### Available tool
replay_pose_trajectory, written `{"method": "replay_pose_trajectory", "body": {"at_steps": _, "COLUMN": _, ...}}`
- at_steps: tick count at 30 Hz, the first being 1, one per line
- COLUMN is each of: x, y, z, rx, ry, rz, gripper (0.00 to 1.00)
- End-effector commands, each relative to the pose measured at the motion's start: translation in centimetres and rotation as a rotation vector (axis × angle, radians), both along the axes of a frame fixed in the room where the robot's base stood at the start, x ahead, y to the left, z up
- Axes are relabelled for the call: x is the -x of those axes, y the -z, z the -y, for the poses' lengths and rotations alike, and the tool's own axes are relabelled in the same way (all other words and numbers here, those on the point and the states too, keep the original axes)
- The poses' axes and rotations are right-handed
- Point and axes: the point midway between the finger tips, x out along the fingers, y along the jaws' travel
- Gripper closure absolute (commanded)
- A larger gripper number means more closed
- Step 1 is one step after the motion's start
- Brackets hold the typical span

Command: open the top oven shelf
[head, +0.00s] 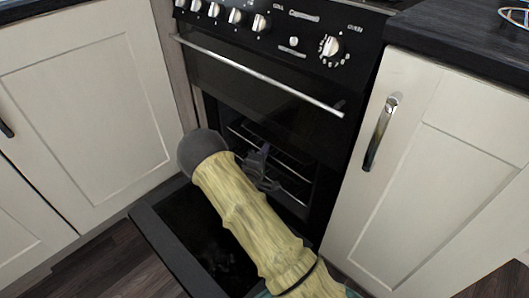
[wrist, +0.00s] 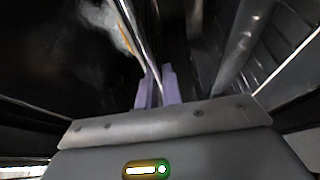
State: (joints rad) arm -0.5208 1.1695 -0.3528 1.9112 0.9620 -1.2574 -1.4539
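The oven (head: 265,95) stands between cream cupboards, with its lower door (head: 170,228) folded down open. Inside are wire shelves; the upper shelf (head: 245,131) lies above a lower one (head: 295,172). My gripper (head: 264,160) reaches into the cavity at the shelves' front, partly hidden by my arm. In the wrist view my gripper's purple fingers (wrist: 157,88) are close together, with a thin metal rod (wrist: 137,35) running down into the narrow gap between them. The fingers look shut on this rod; which shelf it belongs to is hard to tell.
The upper oven door is closed, with a long metal handle (head: 262,77) above the cavity. A right cupboard (head: 425,170) with a metal handle (head: 381,133) and a left cupboard (head: 90,105) flank the oven. Dark wooden floor (head: 108,270) shows at lower left.

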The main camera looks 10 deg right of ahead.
Motion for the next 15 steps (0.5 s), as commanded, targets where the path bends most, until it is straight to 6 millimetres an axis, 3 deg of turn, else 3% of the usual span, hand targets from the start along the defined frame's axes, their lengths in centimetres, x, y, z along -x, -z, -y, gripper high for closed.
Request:
{"method": "replay_pose_trajectory", "body": {"at_steps": 8, "x": 0.2, "y": 0.0, "z": -0.3, "rx": -0.001, "ry": -0.001, "rz": -0.001, "gripper": 1.00}}
{"method": "replay_pose_trajectory", "body": {"at_steps": 15, "x": 1.5, "y": -0.2, "z": -2.3, "rx": -0.001, "ry": -0.003, "rz": -0.003, "gripper": 1.00}}
